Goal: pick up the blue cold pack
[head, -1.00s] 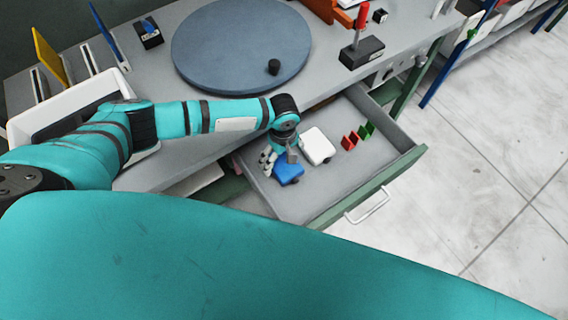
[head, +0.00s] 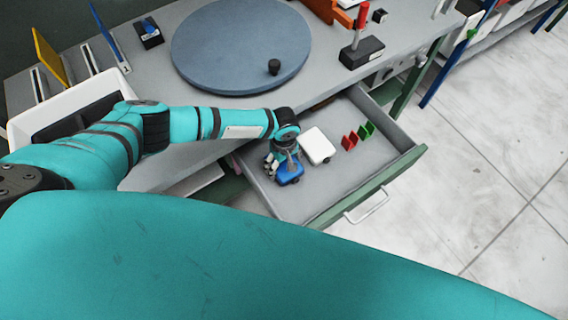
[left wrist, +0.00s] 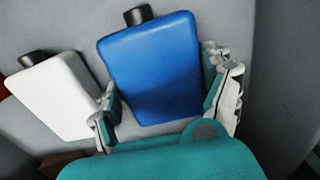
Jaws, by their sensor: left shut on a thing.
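The blue cold pack (left wrist: 157,65), a flat bottle shape with a dark cap, is between the fingers of my left gripper (left wrist: 165,95) in the left wrist view. The fingers touch its two side edges. In the head view the blue cold pack (head: 290,174) shows at the left part of the open drawer (head: 330,195), partly hidden by my left gripper (head: 283,165). I cannot tell whether it is clear of the drawer floor. My right gripper is not in view.
A white pack (head: 317,147) lies just beside the blue one, also in the left wrist view (left wrist: 55,97). Red (head: 350,141) and green (head: 366,131) pieces stand further right in the drawer. The bench (head: 235,108) with a round turntable (head: 240,45) is above.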

